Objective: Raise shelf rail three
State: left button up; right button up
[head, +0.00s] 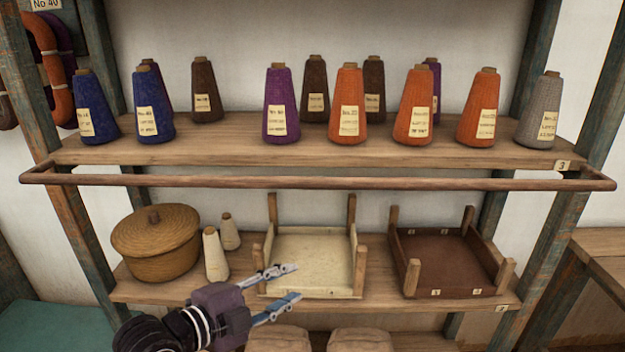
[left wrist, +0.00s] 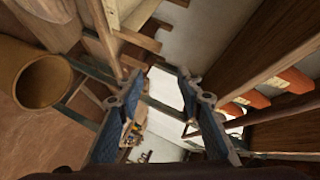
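Shelf rail three (head: 320,183) is a long brown wooden bar across the front of the upper shelf (head: 215,155). Short side arms join its ends to the frame. In the picture it lies level, just below the shelf's front edge, near a small "3" label (head: 563,166). My left gripper (head: 295,282) is below the rail, in front of the lower shelf, apart from the rail. Its fingers are spread and empty; they also show open in the left wrist view (left wrist: 158,88). I cannot surely pick out the rail there. My right gripper is not in view.
Several yarn cones (head: 347,110) stand on the upper shelf behind the rail. The lower shelf (head: 385,312) holds a lidded basket (head: 157,255), two cream cones (head: 215,257), a pale tray (head: 312,262) and a dark tray (head: 445,262). A wooden table (head: 605,250) stands at right.

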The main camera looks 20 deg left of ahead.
aim_at(305, 186)
pick_arm(q)
jog(key=r+m+t+h, duration=0.1)
jog(key=r+m, duration=0.1)
jog(key=r, duration=0.4)
jog(key=w+r+m+t+h, duration=0.1)
jog(key=r+m, duration=0.2)
jog(key=r, duration=0.3)
jog(key=r+m+t+h, duration=0.1)
jog(key=r+m, duration=0.1)
jog(key=r, duration=0.3)
jog(key=shift+w+a+r+t+h+p, duration=0.3)
jog(key=shift+w+r+p, duration=0.05)
jog(key=shift+r, duration=0.05)
jog(key=p+x, duration=0.3)
jog(key=x, duration=0.3)
jog(key=shift+f, duration=0.1)
jog(key=shift+w+d, duration=0.35)
jog(key=shift+w, duration=0.1)
jog(key=shift+f, duration=0.1)
jog(key=shift+c, duration=0.7)
grip_shut()
